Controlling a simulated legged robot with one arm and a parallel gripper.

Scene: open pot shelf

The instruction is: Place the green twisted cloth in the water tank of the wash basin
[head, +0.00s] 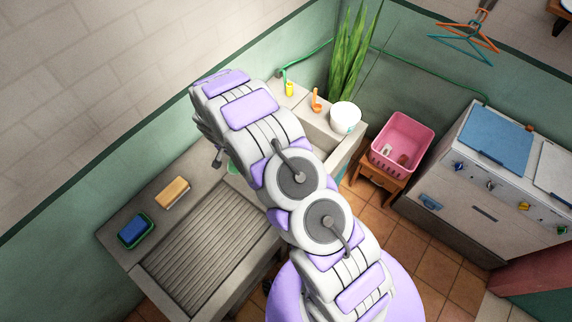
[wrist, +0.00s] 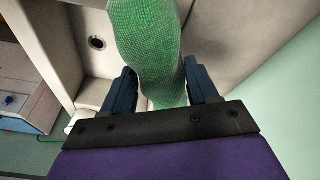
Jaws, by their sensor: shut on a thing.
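The green twisted cloth (wrist: 148,45) is a knitted green roll in the wrist view. My gripper (wrist: 162,85) has its two dark fingers on either side of the cloth and is shut on it. Beyond the cloth is a pale basin wall with a round dark hole. In the head view, my arm covers the middle of the wash basin (head: 318,133), and my gripper is hidden behind it. A small bit of green (head: 233,168) shows beside the arm, over the basin. I cannot tell if the cloth touches the basin.
The ribbed washboard (head: 205,250) is at the left. A green soap dish with a blue sponge (head: 135,230) and a wooden brush (head: 173,192) lie on its ledge. A white pot (head: 345,117) stands on the right ledge. A pink basket (head: 402,143) is on a stool beside the washing machine (head: 490,175).

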